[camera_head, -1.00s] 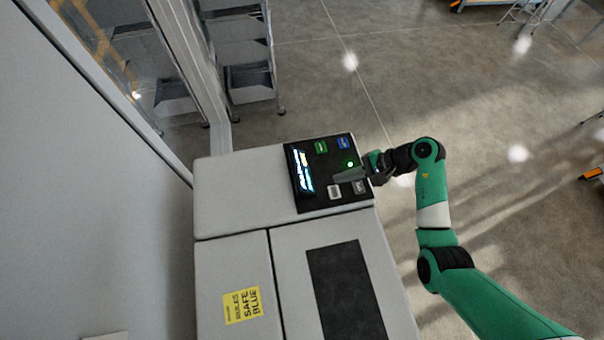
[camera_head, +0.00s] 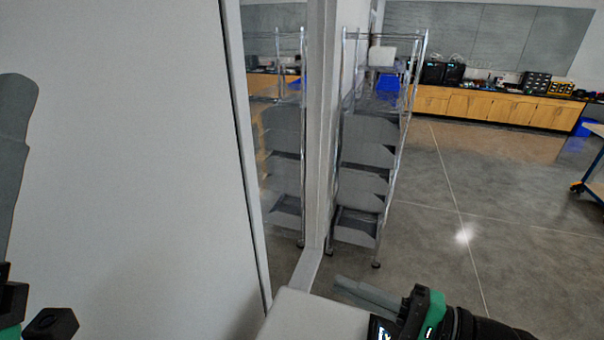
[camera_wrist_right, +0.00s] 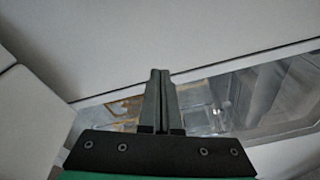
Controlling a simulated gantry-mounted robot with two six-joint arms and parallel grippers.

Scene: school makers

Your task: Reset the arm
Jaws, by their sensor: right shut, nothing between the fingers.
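My right gripper (camera_head: 345,287) shows at the bottom of the head view, with grey fingers and a green and black body. Its fingers are together and empty, pointing left, beside the top of the white machine (camera_head: 305,318). In the right wrist view the same gripper (camera_wrist_right: 160,73) has both fingers side by side, with a pale wall behind them. Part of my left gripper (camera_head: 15,130) shows at the left edge of the head view. One long grey finger points up there; the rest is cut off, so its opening cannot be judged.
A lit screen (camera_head: 380,328) on the machine is partly cut off. A large pale wall panel (camera_head: 140,150) fills the left. A metal rack (camera_head: 360,180) stands beyond a white post (camera_head: 318,130). Open floor (camera_head: 500,230) lies to the right, with wooden cabinets (camera_head: 490,108) far behind.

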